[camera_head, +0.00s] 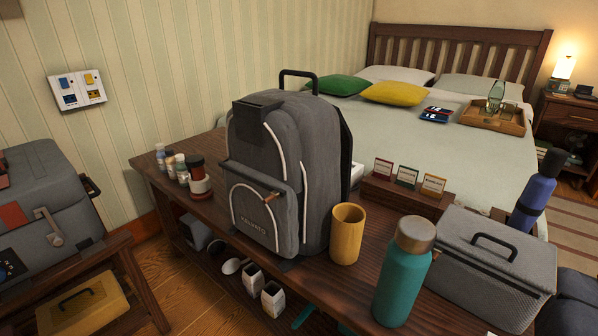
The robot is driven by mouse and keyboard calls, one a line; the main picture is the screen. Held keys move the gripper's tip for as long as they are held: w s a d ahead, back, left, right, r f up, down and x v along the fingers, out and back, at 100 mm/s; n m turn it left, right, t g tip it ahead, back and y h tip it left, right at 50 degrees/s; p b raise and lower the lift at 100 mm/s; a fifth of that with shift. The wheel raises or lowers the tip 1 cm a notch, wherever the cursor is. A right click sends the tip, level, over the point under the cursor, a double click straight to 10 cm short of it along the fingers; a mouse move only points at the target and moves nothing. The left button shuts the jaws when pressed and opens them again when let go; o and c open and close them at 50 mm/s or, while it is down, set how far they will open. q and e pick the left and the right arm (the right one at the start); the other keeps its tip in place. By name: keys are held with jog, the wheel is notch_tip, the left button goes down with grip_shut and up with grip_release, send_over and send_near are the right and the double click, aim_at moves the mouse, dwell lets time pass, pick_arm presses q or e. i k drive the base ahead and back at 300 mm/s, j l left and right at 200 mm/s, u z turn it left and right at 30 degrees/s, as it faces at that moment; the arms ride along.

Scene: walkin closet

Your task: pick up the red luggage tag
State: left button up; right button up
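A wooden holder (405,198) stands on the dark wooden bench (300,272), behind the tan cup. Neither of my grippers shows in the head view.
A grey backpack (290,165) stands left of the holder. A tan cup (346,236), a teal bottle (403,275), a grey case (490,262) and a blue bottle (534,195) stand around its near and right sides. A bed (400,130) lies behind the bench.

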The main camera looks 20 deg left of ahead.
aim_at(382, 169)
jog(key=i+j+u, duration=0.15)
jog(key=j+u, duration=0.15)
jog(key=i+j+u, duration=0.25)
jog(key=j, duration=0.25)
jog(key=i+j+u, duration=0.15)
jog(key=j+u, duration=0.15)
jog(key=j, duration=0.1)
